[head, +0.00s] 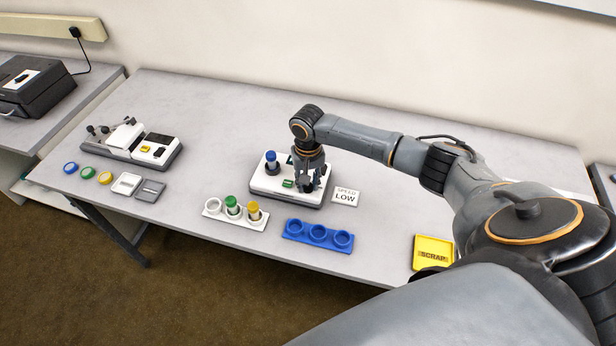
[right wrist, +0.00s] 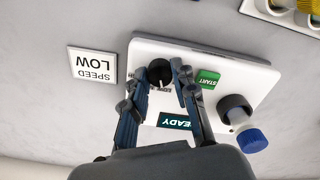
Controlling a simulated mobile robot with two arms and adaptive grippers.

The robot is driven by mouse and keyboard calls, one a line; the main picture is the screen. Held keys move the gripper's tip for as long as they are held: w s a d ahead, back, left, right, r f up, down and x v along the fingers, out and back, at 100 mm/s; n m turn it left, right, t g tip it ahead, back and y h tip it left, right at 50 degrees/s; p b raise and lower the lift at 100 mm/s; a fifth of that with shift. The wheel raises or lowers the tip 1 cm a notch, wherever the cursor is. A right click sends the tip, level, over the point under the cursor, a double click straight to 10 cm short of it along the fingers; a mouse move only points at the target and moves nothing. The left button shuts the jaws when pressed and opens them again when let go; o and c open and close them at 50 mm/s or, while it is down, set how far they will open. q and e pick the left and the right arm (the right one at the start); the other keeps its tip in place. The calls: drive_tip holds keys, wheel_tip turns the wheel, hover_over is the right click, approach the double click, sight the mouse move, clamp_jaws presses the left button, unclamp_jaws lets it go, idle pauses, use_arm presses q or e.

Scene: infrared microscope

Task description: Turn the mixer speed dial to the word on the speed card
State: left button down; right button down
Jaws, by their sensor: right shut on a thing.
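The mixer (head: 264,183) is a white box with a dark base in the middle of the table. Its black speed dial (right wrist: 159,72) has a white pointer line and sits between my right gripper's fingertips in the right wrist view. My right gripper (right wrist: 158,84) is shut on the dial from above; it also shows over the mixer's right part in the head view (head: 309,184). The finger hides most words around the dial. The speed card (head: 345,197) reads "SPEED LOW" and stands right of the mixer; it shows upside down in the right wrist view (right wrist: 92,65). My left gripper is out of view.
The mixer carries a green START button (right wrist: 208,78), a display reading partly "EADY" (right wrist: 174,121), and a blue-capped vial (head: 271,160). A white rack (head: 236,219) with capped vials, a blue rack (head: 318,236) and a yellow SCRAP tray (head: 433,252) stand in front. Another instrument (head: 133,143) is left.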

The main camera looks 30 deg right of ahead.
idle(0.4)
drive_tip(key=c, duration=1.1)
unclamp_jaws()
drive_tip(key=shift+o, duration=0.2)
drive_tip(key=shift+r, duration=0.2)
wheel_tip(320, 180, up, 12)
drive_tip(key=shift+f, duration=0.15)
